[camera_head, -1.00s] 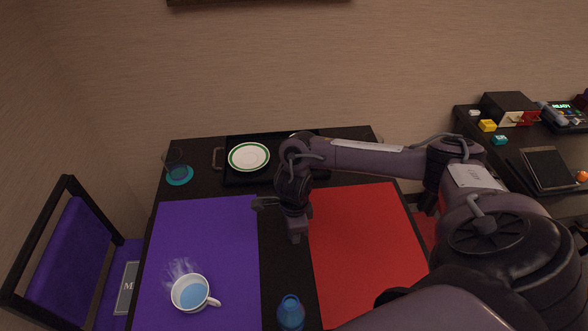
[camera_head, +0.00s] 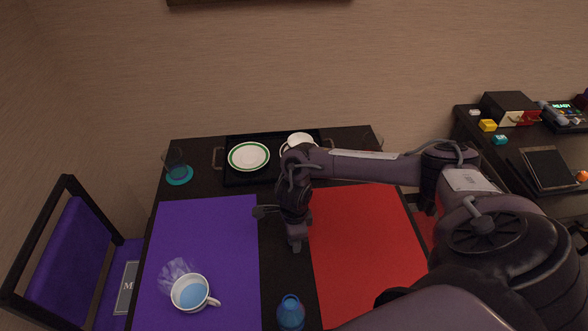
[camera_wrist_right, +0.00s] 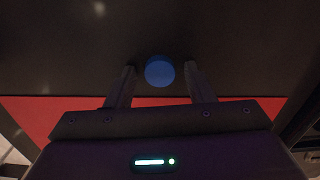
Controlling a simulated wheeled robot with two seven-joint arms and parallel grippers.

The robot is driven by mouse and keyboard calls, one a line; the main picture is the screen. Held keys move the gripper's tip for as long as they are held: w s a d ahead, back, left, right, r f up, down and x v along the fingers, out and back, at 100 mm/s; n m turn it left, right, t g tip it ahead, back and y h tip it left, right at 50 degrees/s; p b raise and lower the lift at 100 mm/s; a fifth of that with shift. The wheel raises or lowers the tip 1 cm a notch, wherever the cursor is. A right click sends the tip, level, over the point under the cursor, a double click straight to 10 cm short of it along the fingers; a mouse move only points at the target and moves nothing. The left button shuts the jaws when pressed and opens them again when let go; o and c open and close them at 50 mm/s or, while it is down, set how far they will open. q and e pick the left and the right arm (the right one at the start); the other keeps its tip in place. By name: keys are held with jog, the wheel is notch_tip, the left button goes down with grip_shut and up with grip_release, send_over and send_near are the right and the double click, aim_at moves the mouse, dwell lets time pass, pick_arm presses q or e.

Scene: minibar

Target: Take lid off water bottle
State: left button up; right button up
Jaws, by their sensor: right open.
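The blue water bottle (camera_head: 291,313) stands at the near edge of the table in the head view, cut close by the frame's bottom. My right gripper (camera_head: 297,246) points down over the dark strip between the mats, farther back than the bottle in that picture. In the wrist view my right gripper (camera_wrist_right: 161,72) is open, with a round blue lid (camera_wrist_right: 159,71) seen between its fingertips, gaps on both sides. My left gripper is out of view.
A purple mat (camera_head: 215,235) with a white cup (camera_head: 190,293) lies left, a red mat (camera_head: 362,240) right. Behind are a black tray (camera_head: 232,177) with a green-rimmed plate (camera_head: 249,156) and white cup (camera_head: 301,140), and a glass (camera_head: 176,163) on a teal coaster.

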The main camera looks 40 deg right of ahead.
jog(key=shift+r, duration=0.1)
jog(key=shift+r+p, duration=0.2)
jog(key=shift+p, duration=0.15)
notch_tip(320, 180, up, 6)
jog(key=shift+r+b, duration=0.25)
jog(key=shift+b, duration=0.05)
notch_tip(320, 180, up, 5)
jog(key=shift+r+p, duration=0.15)
jog(key=shift+p, duration=1)
jog(key=shift+s, duration=0.1)
